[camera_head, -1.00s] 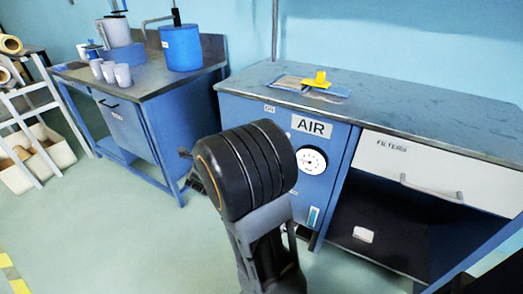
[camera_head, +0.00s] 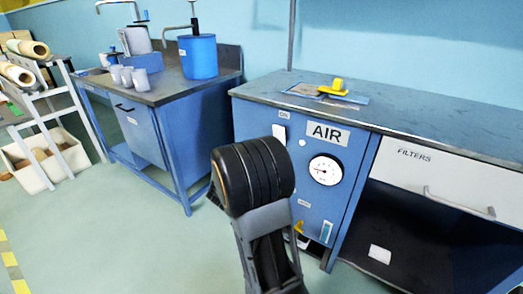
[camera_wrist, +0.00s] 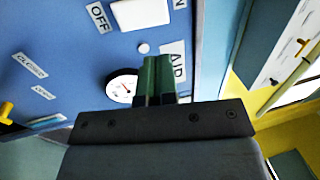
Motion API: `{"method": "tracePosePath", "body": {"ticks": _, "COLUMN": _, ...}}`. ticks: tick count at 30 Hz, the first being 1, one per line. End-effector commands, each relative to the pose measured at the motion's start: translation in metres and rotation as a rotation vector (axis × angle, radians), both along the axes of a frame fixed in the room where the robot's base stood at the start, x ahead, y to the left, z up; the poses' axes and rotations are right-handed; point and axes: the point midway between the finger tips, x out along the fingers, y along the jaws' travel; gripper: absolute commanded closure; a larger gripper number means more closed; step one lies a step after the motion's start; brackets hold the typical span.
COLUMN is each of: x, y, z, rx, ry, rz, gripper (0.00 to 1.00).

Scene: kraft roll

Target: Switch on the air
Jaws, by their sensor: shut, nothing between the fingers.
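The blue air panel has an AIR label (camera_head: 327,133), also in the wrist view (camera_wrist: 174,62), and a round gauge (camera_head: 325,170). A white rocker switch (camera_head: 279,134) sits under the ON label (camera_head: 284,115), partly covered by my arm in the head view. In the wrist view the switch (camera_wrist: 140,13) lies between an OFF label (camera_wrist: 100,17) and a cut-off ON label. My gripper (camera_wrist: 158,62) is shut and empty, in front of the panel, overlapping the gauge (camera_wrist: 121,86) and below the switch in the picture. I cannot tell whether it touches the panel.
A yellow valve handle (camera_head: 299,228) is low on the panel; in the wrist view it (camera_wrist: 6,112) is near a CLOSED label (camera_wrist: 30,66). A yellow item (camera_head: 335,89) lies on the bench top. A FILTERS drawer (camera_head: 435,175) is to the right. Open floor lies left.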

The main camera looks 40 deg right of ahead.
Motion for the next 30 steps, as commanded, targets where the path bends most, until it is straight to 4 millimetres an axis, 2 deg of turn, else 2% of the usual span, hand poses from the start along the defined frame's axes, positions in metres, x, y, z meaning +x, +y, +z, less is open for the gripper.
{"method": "tracePosePath", "body": {"ticks": 9, "x": 0.013, "y": -0.058, "z": 0.01, "rx": -0.001, "ry": -0.001, "rz": -0.004, "gripper": 1.0}}
{"method": "tracePosePath", "body": {"ticks": 15, "x": 0.021, "y": -0.089, "z": 0.016, "rx": -0.001, "ry": 0.0, "rz": -0.002, "gripper": 1.0}}
{"method": "tracePosePath", "body": {"ticks": 22, "x": 0.027, "y": -0.11, "z": 0.021, "rx": 0.0, "ry": 0.001, "rz": 0.0, "gripper": 1.0}}
{"method": "tracePosePath", "body": {"ticks": 30, "x": 0.029, "y": -0.117, "z": 0.023, "rx": 0.0, "ry": 0.001, "rz": 0.001, "gripper": 1.0}}
